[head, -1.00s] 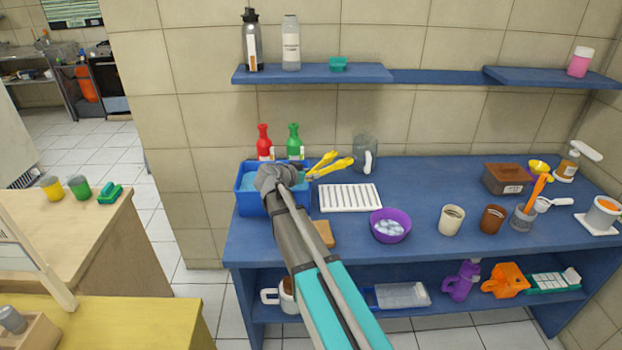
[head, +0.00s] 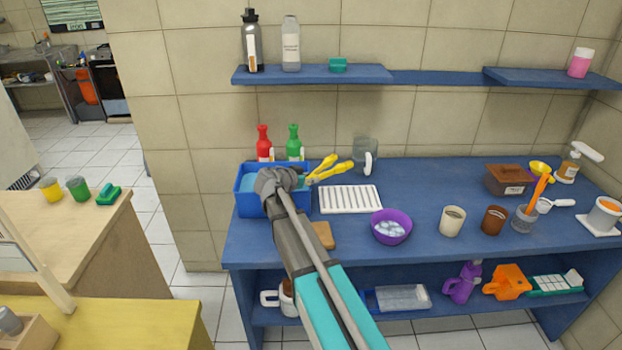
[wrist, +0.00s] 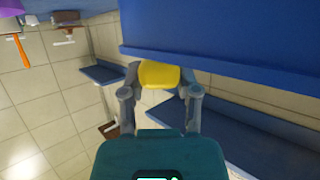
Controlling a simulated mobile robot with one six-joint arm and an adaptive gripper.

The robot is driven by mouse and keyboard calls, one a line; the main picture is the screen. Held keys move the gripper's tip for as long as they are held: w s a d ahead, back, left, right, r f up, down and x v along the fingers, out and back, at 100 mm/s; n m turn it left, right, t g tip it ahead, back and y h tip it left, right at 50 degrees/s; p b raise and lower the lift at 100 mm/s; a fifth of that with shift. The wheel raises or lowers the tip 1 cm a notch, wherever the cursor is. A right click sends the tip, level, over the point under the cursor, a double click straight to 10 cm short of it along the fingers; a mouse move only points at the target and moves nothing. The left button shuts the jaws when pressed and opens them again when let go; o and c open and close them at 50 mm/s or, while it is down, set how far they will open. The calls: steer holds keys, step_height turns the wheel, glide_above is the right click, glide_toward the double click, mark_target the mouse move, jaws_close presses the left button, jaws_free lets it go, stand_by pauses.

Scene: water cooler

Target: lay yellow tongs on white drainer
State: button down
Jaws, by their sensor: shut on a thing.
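The yellow tongs (head: 332,171) are held in the air at the left part of the blue counter, behind and just left of the white drainer. Their two arms spread in a V toward the right. My gripper (wrist: 159,75) is shut on the tongs, and a yellow part (wrist: 158,76) shows between its fingers in the wrist view. In the head view the fingers are mostly hidden by my wrist. The white slatted drainer (head: 350,199) lies flat on the counter and is empty.
A blue tub (head: 247,205) stands left of the drainer, partly behind my arm. Red (head: 264,142) and green (head: 294,142) bottles and a glass jug (head: 362,153) stand behind. A purple bowl (head: 390,226) is at the drainer's front right. A blue wall shelf (head: 380,74) runs above.

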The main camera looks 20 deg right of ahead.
steer(key=shift+c, duration=1.7)
jaws_free()
steer(key=shift+r, duration=0.2)
steer(key=shift+a+r+p, duration=0.1)
steer(key=shift+r+p, duration=0.55)
steer(key=shift+p, duration=0.2)
steer(key=p+v, duration=0.4)
steer(key=v, duration=0.7)
steer(key=shift+s+a, duration=0.2)
steer(key=shift+a, duration=0.1)
